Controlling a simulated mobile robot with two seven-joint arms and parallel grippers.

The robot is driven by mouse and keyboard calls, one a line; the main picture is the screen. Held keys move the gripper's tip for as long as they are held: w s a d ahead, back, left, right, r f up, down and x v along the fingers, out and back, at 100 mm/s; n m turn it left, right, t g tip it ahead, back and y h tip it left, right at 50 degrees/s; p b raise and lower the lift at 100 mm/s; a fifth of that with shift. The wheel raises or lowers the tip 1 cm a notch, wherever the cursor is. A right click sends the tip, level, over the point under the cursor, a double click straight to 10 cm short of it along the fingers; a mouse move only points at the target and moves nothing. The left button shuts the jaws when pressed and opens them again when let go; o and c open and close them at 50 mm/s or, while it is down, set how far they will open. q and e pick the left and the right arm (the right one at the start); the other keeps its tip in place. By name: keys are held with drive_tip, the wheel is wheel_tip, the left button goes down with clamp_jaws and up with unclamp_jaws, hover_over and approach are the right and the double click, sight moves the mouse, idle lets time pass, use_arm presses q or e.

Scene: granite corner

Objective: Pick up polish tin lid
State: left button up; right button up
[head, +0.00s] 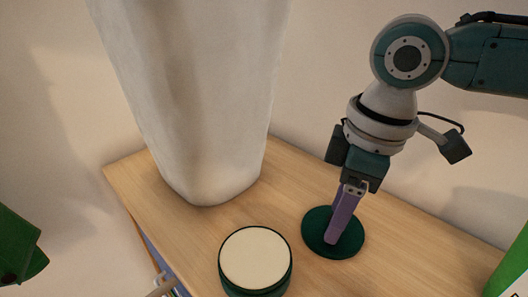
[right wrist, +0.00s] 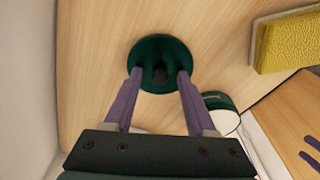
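The polish tin lid (head: 318,243) looks like a flat dark green disc lying on the wooden surface. In the right wrist view the lid (right wrist: 160,45) has a darker raised or recessed middle. My right gripper (head: 332,238) points down at the lid, and its purple fingers reach its face. In the right wrist view the right gripper (right wrist: 159,75) has its fingertips apart, one on each side of the dark middle, with a visible gap. I cannot tell whether they touch the lid. A round green tin with a cream top (head: 256,258) stands to the left of the lid. My left gripper is not in view.
A large white vessel (head: 205,110) stands behind the tin, near the wall. A yellow block (right wrist: 288,42) is at the upper right of the right wrist view. A green and white object (head: 512,268) is at the right edge. Bare wood surrounds the lid.

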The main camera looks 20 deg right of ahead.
clamp_jaws()
idle(0.5)
